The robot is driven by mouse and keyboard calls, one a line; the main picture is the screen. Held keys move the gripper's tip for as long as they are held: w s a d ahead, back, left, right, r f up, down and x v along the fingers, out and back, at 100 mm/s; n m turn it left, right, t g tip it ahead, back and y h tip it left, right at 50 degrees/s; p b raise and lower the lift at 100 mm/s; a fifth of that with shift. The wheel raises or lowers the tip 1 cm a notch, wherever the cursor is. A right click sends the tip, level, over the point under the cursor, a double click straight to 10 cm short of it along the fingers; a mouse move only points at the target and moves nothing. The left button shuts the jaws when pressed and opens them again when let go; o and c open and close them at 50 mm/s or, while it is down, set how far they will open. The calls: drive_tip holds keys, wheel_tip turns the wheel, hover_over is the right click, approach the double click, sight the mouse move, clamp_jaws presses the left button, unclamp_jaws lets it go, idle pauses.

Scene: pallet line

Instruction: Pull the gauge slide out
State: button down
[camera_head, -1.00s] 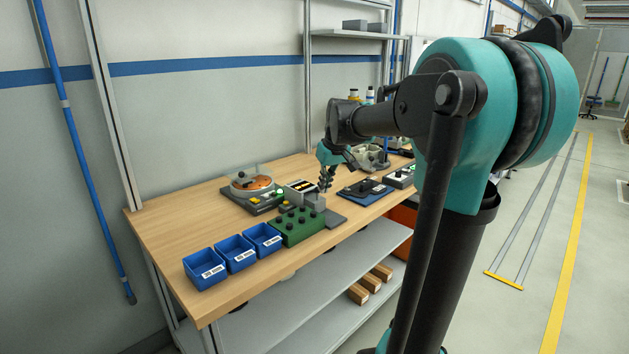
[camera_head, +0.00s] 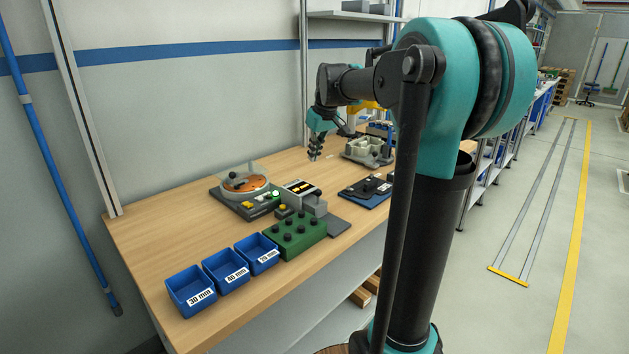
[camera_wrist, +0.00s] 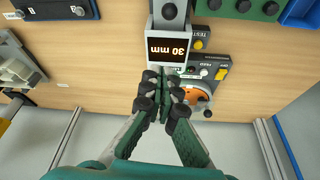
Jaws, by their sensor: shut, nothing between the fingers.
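The gauge (camera_head: 302,188) stands on the bench with a dark display; in the wrist view its display (camera_wrist: 168,50) reads "30 mm", upside down. A grey block (camera_head: 315,204), which looks like the gauge slide, sits at its front side and also shows at the top of the wrist view (camera_wrist: 170,12). How far it is out I cannot tell. A flat grey plate (camera_head: 337,225) lies beside it. My gripper (camera_head: 315,154) is shut and empty, raised beyond the gauge and apart from it. Its closed fingertips (camera_wrist: 166,82) appear just below the display in the wrist view.
A tester with an orange disc (camera_head: 246,184) stands behind the gauge. A green block with black knobs (camera_head: 293,237) and several blue bins (camera_head: 190,292) are nearer. A blue plate (camera_head: 366,194) and grey fixture (camera_head: 368,152) lie right. The bench's left part is clear.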

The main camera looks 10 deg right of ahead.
hover_over(315, 201)
drive_tip(key=w+a, duration=0.2)
drive_tip(key=w, duration=0.2)
drive_tip(key=f, duration=0.9)
drive_tip(key=shift+s+d+f, duration=0.15)
drive_tip(key=shift+s+f, duration=0.05)
drive_tip(key=shift+s+d+f, duration=0.1)
drive_tip(key=shift+s+d, duration=0.15)
drive_tip(key=shift+s, duration=0.3)
drive_tip(key=shift+s+d+f, duration=0.1)
drive_tip(key=shift+s+d, duration=0.15)
drive_tip(key=shift+s, duration=0.3)
drive_tip(key=shift+s+d+f, duration=0.2)
drive_tip(key=shift+s+d, duration=0.1)
drive_tip(key=shift+s, duration=0.45)
drive_tip(key=s+d, duration=0.5)
drive_tip(key=s, duration=0.2)
drive_tip(key=shift+s+d, duration=0.15)
drive_tip(key=shift+d, duration=0.05)
